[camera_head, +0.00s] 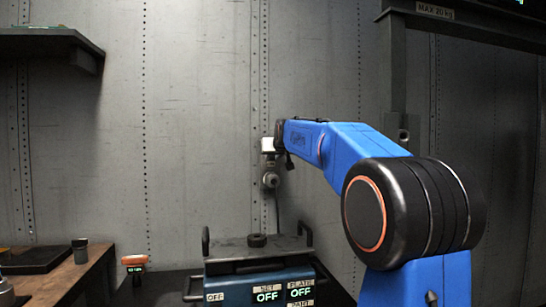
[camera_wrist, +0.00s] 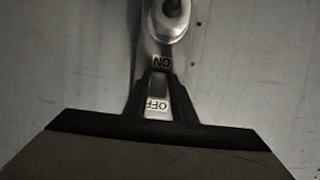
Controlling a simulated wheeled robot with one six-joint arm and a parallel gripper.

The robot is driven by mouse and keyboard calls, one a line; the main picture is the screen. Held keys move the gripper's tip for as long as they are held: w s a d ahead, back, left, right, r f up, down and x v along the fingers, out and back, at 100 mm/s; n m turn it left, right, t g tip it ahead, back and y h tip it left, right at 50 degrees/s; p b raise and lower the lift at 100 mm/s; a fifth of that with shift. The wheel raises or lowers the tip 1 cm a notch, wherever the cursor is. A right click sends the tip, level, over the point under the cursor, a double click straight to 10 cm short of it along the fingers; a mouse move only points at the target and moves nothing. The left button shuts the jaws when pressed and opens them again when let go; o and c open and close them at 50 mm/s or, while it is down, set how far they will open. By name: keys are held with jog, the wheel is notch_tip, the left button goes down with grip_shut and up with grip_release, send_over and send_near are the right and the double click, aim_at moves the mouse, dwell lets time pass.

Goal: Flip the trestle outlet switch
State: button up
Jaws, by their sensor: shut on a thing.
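The switch (camera_wrist: 158,88) is a small grey piece on a pale metal outlet strip in the wrist view. An ON label (camera_wrist: 162,63) and an OFF label (camera_wrist: 157,105), both upside down, mark its two ends. My gripper (camera_wrist: 158,80) has its two dark fingers drawn in on either side of the switch and is shut on it. Which way the switch is tipped I cannot tell. In the head view a white outlet box (camera_head: 268,145) shows at the wall by the end of my blue arm; the fingers are hidden there.
A round grey plug (camera_head: 271,180) with a hanging cable sits just below the outlet box. A blue device (camera_head: 255,287) with OFF displays stands below. A wooden bench (camera_head: 68,278), an orange-topped tool (camera_head: 135,263) and a wall shelf (camera_head: 45,42) are at the left.

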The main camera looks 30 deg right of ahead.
jog(key=shift+f+t+h, duration=0.15)
jog(key=shift+f+t, duration=0.05)
jog(key=shift+t, duration=0.45)
jog(key=shift+f+t+h, duration=0.15)
jog(key=shift+f+t, duration=0.05)
jog(key=shift+t, duration=0.45)
jog(key=o, duration=1.1)
jog(key=shift+c, duration=0.2)
jog(key=v, duration=1.7)
jog(key=shift+s+a, duration=0.1)
